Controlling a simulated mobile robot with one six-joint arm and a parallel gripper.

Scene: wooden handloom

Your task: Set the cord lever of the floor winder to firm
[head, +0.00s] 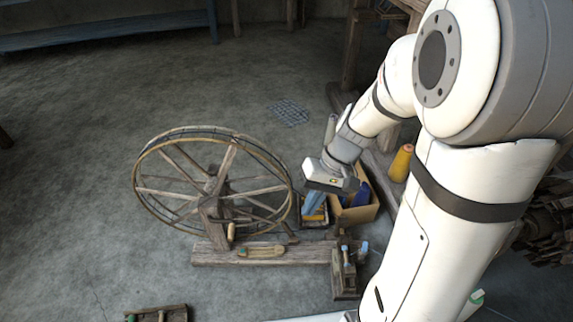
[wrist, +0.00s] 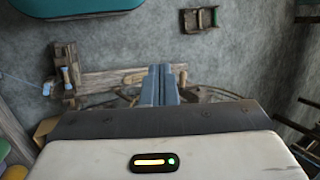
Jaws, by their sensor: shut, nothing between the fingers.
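The floor winder is a large spoked wooden wheel (head: 146,190) on a long wooden base (head: 212,256). On the base lies a light wooden piece (head: 262,252) with a small green spot, perhaps the cord lever; its setting is too small to read. In the wrist view the winder base (wrist: 105,82) and the light piece (wrist: 133,78) show beyond the fingers. My gripper (head: 312,208) points down to the right of the wheel, its fingers closed together and empty. In the wrist view my gripper (wrist: 160,75) partly hides the wheel behind it.
A small wooden stand with spools (head: 345,272) is at the base's right end. A small wooden tray (head: 157,313) lies at the front. The floor left of the wheel is clear.

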